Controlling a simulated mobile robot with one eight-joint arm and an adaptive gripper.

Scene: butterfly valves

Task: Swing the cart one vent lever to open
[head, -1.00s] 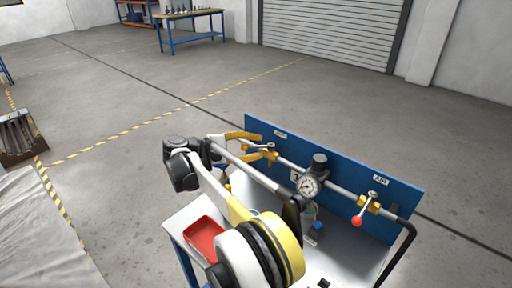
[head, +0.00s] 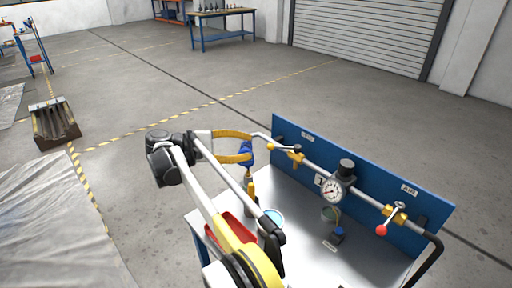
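The cart (head: 304,256) carries a blue back panel (head: 365,183) with a pipe along it. The left valve (head: 295,156) has a brass body and a thin lever (head: 281,149) that appears to lie roughly along the pipe, pointing left. Its panel label is too small to read surely. The right valve (head: 394,214), under a label that looks like "AIR", has a lever with a red knob (head: 381,230). My gripper (head: 248,146) has its yellow fingers spread, left of the left lever and apart from it. A blue object shows between and behind the fingertips; I cannot tell its depth.
A pressure gauge (head: 333,190) sits on the pipe between the valves. A red tray (head: 232,228) and a pale blue round container (head: 272,218) are on the cart top, partly behind my arm. Open floor lies left of and behind the cart.

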